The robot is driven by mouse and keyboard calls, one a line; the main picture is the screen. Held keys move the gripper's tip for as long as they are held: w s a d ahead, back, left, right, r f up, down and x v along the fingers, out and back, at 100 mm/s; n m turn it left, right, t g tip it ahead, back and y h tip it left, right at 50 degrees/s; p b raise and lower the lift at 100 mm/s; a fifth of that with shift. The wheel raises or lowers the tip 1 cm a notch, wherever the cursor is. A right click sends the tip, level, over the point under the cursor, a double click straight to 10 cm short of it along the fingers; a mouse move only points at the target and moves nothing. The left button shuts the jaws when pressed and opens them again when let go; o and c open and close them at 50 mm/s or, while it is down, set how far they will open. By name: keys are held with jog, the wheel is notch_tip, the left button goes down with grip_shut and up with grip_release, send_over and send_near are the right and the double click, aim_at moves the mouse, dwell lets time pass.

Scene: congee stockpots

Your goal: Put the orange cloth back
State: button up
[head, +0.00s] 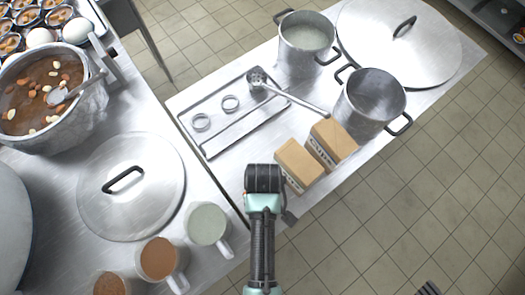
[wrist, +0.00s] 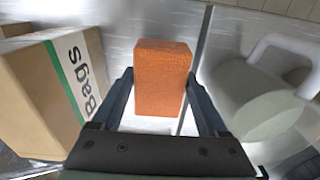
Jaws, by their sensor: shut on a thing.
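The orange cloth (wrist: 162,80) shows in the wrist view as a thick, upright, block-like folded piece with a rough surface. My gripper (wrist: 160,98) is shut on it, one finger at each side. In the head view my gripper (head: 265,180) is over the front left corner of the right-hand steel table, near the seam between the two tables. The cloth is hidden beneath my wrist there. I cannot tell whether the cloth touches the table.
A cardboard box (head: 298,165) marked "Bags" (wrist: 45,85) stands close at one side, another box (head: 333,143) behind it. A pale green mug (head: 208,223) is on the other side (wrist: 250,95). A steel tray (head: 205,143) holds two rings; a ladle lies across it. Pots (head: 370,100) stand farther back.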

jog(key=shift+w+f, duration=0.1)
jog(key=shift+f, duration=2.45)
jog(key=o, duration=1.1)
jog(key=shift+r, duration=0.1)
